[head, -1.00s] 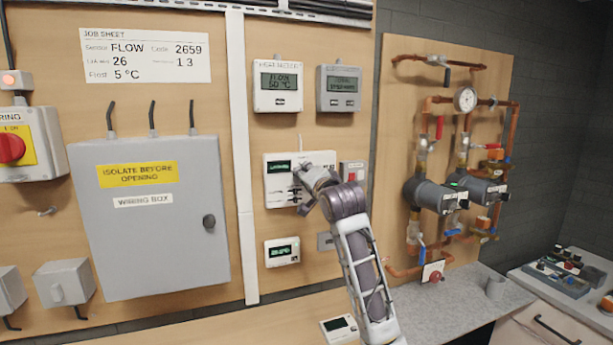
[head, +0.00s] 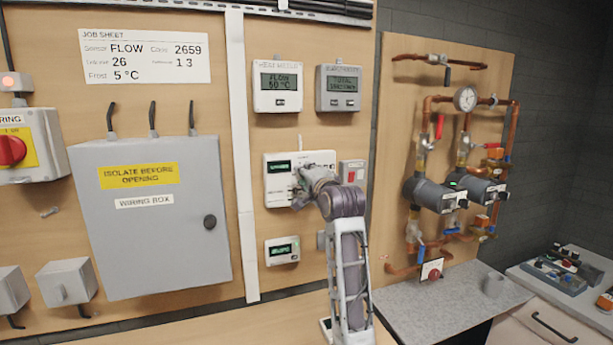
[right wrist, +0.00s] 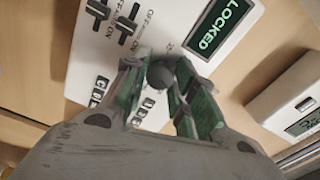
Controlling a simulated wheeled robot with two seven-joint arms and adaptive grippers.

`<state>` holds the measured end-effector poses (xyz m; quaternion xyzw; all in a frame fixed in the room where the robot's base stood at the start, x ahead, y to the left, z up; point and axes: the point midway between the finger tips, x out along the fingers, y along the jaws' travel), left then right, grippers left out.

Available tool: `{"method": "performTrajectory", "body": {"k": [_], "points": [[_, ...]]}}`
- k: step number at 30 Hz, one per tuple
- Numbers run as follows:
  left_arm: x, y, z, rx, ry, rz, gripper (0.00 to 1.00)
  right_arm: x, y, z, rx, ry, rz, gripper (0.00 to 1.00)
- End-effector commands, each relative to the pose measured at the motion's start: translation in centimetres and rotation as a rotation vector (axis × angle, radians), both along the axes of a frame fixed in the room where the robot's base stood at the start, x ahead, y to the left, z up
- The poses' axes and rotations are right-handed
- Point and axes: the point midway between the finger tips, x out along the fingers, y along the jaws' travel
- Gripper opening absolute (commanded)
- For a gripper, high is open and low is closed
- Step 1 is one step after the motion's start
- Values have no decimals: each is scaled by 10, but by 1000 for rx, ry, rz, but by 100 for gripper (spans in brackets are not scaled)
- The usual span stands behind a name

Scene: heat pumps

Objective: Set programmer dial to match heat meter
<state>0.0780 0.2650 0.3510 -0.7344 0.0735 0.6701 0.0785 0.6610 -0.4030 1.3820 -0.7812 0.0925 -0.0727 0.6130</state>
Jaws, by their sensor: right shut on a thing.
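The heat meter (head: 277,85) is a pale wall box; its screen reads FLOW, 50 °C. Below it hangs the white programmer (head: 321,160), partly hidden by my right gripper (head: 303,182). In the right wrist view the programmer (right wrist: 88,55) shows slide switches, small buttons and a green screen (right wrist: 220,25) reading LOCKED. The dark round dial (right wrist: 161,74) sits between the fingertips of my right gripper (right wrist: 162,78), which is shut on it. The dial's setting cannot be read. My left gripper is not in view.
A grey box with a screen (head: 338,88) hangs right of the heat meter. A small white controller (head: 282,250) is below the programmer, and a red-button box (head: 352,172) is beside it. The job sheet (head: 145,56) is at upper left above the grey wiring box (head: 150,240).

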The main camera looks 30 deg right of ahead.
Motion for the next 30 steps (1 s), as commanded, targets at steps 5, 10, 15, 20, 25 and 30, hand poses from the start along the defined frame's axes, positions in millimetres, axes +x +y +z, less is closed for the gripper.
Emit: {"method": "performTrajectory", "body": {"k": [5,10,15,20,25,30], "points": [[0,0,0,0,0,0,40,1,0,-3,3,7,1,3],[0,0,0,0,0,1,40,1,0,-3,2,7,1,29],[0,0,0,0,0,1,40,1,0,-2,1,5,1,49],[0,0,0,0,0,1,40,0,0,-1,1,3,0,49],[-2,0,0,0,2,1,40,0,0,-1,1,2,0,49],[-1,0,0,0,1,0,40,-4,1,-1,0,1,1,49]]}}
